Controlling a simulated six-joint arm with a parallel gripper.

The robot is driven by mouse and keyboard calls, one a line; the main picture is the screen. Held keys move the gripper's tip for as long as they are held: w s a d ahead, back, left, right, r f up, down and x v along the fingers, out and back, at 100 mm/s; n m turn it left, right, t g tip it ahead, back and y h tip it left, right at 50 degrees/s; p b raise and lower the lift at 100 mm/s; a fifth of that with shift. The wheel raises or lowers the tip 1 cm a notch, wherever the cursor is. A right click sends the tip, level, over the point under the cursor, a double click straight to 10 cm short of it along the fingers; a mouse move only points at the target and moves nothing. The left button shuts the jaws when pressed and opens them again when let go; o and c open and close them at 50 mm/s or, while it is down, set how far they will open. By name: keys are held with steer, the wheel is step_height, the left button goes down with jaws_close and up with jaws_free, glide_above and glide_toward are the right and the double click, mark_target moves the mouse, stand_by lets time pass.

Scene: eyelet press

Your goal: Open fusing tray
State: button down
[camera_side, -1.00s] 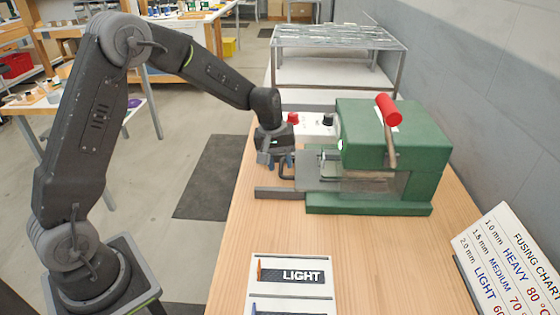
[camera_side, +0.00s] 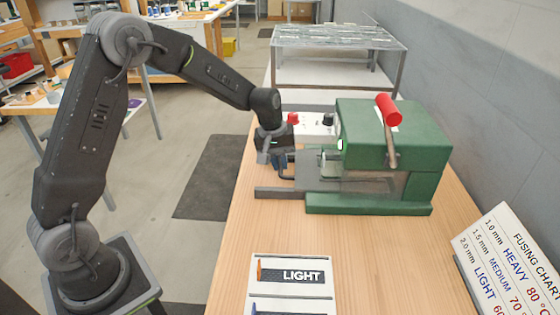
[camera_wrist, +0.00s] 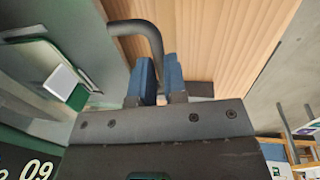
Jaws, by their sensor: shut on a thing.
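The green press (camera_side: 395,130) stands on the wooden bench. Its grey fusing tray (camera_side: 316,165) juts out of the left side of the press, with its inner part reaching into the opening. A dark bar handle (camera_side: 287,178) is on the tray's left end. My gripper (camera_side: 281,164) is at that handle. In the wrist view, the curved handle (camera_wrist: 150,35) runs down between the two blue fingers of my gripper (camera_wrist: 160,75), which are closed on it. The fingers hide the held part of the handle.
A red-knobbed lever (camera_side: 389,110) rises from the press. A dark flat bar (camera_side: 278,193) lies in front of the tray. A control box with red and black knobs (camera_side: 311,123) stands behind. Bare bench (camera_side: 385,260) lies between.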

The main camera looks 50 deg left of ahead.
steer(key=s+a, duration=0.7)
steer(key=a, duration=0.1)
steer(key=shift+s, duration=0.4)
steer(key=c, duration=1.2)
jaws_free()
steer(key=shift+d, duration=0.1)
steer(key=shift+o, duration=0.2)
step_height(320, 180, up, 14)
steer(key=s+a, duration=0.1)
steer(key=shift+s+a+f, duration=0.15)
steer(key=shift+s+a, duration=0.2)
steer(key=s+d+r+m+t, duration=0.1)
steer(key=s+d+m+t, duration=0.1)
steer(key=s+d+m, duration=0.2)
steer(key=s+d+r+m+t+y, duration=0.1)
steer(key=s+d+m, duration=0.4)
steer(key=s+d, duration=0.5)
steer(key=s+t, duration=0.1)
steer(key=s, duration=0.3)
steer(key=shift+d+r, duration=0.4)
